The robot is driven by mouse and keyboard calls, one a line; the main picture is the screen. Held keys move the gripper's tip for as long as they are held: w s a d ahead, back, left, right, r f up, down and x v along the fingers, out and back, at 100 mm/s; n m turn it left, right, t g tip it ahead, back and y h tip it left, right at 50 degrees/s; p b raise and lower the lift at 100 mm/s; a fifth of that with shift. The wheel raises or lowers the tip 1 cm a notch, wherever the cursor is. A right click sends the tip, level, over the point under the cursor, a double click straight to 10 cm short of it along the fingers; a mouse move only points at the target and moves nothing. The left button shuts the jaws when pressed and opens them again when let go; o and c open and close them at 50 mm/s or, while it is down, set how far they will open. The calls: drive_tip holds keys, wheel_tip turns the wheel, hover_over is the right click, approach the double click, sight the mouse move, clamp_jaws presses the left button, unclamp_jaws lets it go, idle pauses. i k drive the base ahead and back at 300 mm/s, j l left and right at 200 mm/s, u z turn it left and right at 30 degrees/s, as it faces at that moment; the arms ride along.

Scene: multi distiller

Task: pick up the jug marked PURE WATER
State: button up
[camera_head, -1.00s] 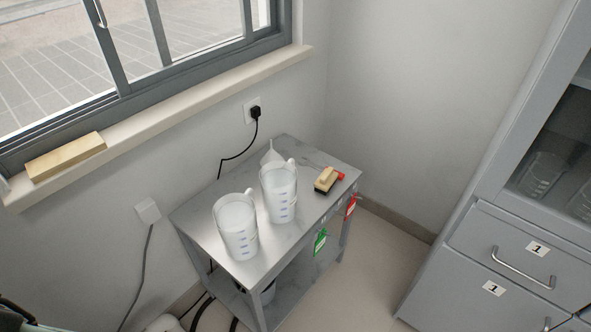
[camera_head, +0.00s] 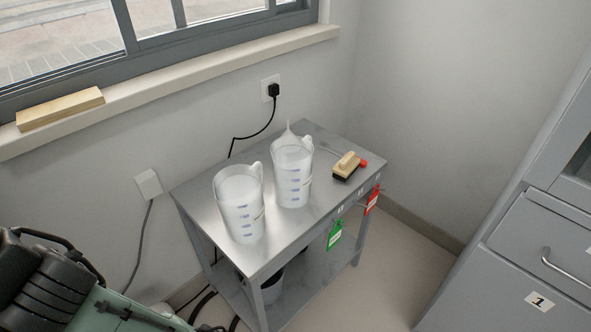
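Two translucent white jugs with blue graduation marks stand upright on a small grey metal table (camera_head: 288,240). The nearer jug (camera_head: 241,205) is at the left front, and the farther jug (camera_head: 292,175) is behind it to the right. Both have a handle towards the upper right. No PURE WATER lettering can be read on either one, so I cannot tell which is the marked jug. My gripper is not in view.
A wooden-handled brush (camera_head: 347,166) lies right of the jugs. Green (camera_head: 335,235) and red (camera_head: 372,200) tags hang from the table's edge. A wall and window ledge (camera_head: 200,83) are behind; a grey cabinet (camera_head: 540,240) stands right. Green-and-black equipment (camera_head: 85,300) is lower left.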

sight(291, 156)
drive_tip(key=i+l, duration=0.1)
drive_tip(key=l, duration=0.2)
drive_tip(key=i+l, duration=0.1)
drive_tip(key=l, duration=0.15)
drive_tip(key=i+l, duration=0.1)
drive_tip(key=l, duration=0.2)
drive_tip(key=i, duration=0.5)
